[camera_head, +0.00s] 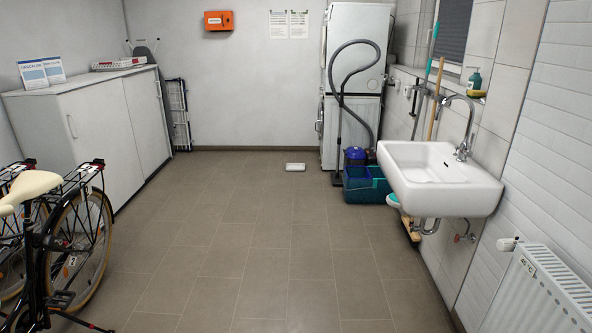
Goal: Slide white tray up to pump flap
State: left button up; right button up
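A small white tray (295,167) lies on the tiled floor near the back wall, a little left of the stacked dryer. The stacked white machines (352,110) stand in the back right corner, one above the other. A gap of bare floor separates the tray from the machines. The pump flap cannot be made out at this distance; the lower front of the bottom machine is partly covered by a vacuum cleaner and a bin. Neither of my grippers shows in this view.
A sink (438,178) and radiator (545,290) line the right. White cabinets (95,125) and a bicycle (60,240) are at left. The middle floor is clear.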

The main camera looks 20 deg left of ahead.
aim_at(290, 166)
jog(key=i+j+u, duration=0.4)
jog(key=i, duration=0.5)
jog(key=i+u, duration=0.4)
jog(key=i, duration=5.55)
